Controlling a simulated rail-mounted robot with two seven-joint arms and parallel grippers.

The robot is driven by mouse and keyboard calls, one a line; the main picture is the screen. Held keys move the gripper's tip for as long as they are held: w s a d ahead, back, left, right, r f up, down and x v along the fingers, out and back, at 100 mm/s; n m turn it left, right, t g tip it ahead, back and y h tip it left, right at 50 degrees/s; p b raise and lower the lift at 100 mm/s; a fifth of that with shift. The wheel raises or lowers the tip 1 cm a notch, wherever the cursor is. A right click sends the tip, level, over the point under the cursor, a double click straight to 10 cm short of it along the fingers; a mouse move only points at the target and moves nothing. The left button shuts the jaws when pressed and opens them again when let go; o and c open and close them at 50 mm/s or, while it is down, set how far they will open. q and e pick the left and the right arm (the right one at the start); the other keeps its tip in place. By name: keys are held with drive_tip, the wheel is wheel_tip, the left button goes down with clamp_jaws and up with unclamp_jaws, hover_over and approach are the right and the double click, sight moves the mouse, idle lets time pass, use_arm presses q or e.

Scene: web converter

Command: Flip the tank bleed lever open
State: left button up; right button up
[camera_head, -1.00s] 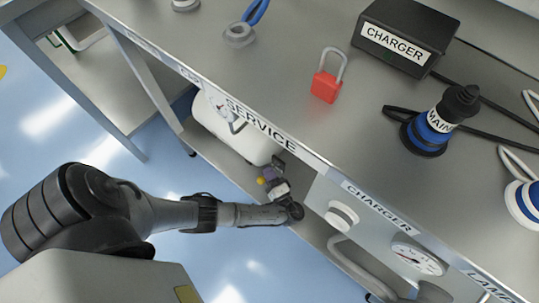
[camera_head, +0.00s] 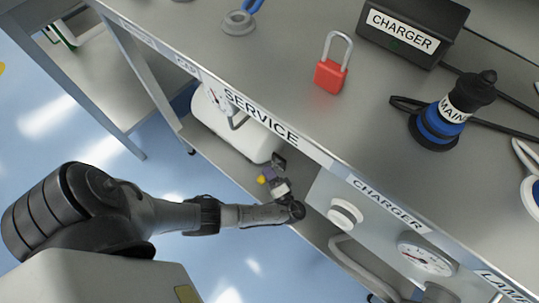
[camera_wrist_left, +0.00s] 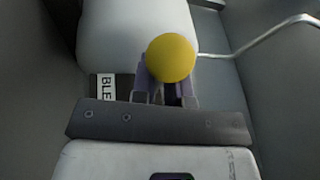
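The bleed lever's round yellow knob (camera_wrist_left: 171,58) shows large in the left wrist view, in front of the white tank (camera_wrist_left: 112,35). It is a small yellow spot (camera_head: 262,180) in the head view, below the tank (camera_head: 232,128) under the workbench. My left gripper (camera_head: 274,178) is right beside the knob. In the wrist view its two fingers (camera_wrist_left: 168,88) stand apart. The knob covers their tips, so I cannot tell whether they touch it. A partly hidden label reading "BLE" (camera_wrist_left: 105,88) lies left of the fingers. My right gripper is out of view.
The bench edge with the SERVICE label (camera_head: 262,118) runs above my arm. A panel with a white knob (camera_head: 345,214) and a gauge (camera_head: 427,258) stands to the right. A red padlock (camera_head: 331,75) and a charger box (camera_head: 413,32) rest on the bench top.

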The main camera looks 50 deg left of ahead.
use_arm(q)
drive_tip(key=o, duration=0.4)
drive_tip(key=shift+s+a, duration=0.15)
drive_tip(key=shift+s, duration=0.2)
drive_tip(key=shift+w+d+f, duration=0.1)
drive_tip(key=shift+w+d, duration=0.1)
drive_tip(key=b+v, duration=0.2)
drive_tip(key=v, duration=0.7)
drive_tip(key=shift+s+d+f, duration=0.15)
drive_tip(key=shift+d, duration=0.45)
drive_tip(key=shift+s+d+f, duration=0.1)
drive_tip(key=shift+d+f, duration=0.05)
drive_tip(key=shift+d, duration=0.55)
drive_tip(key=shift+c, duration=0.2)
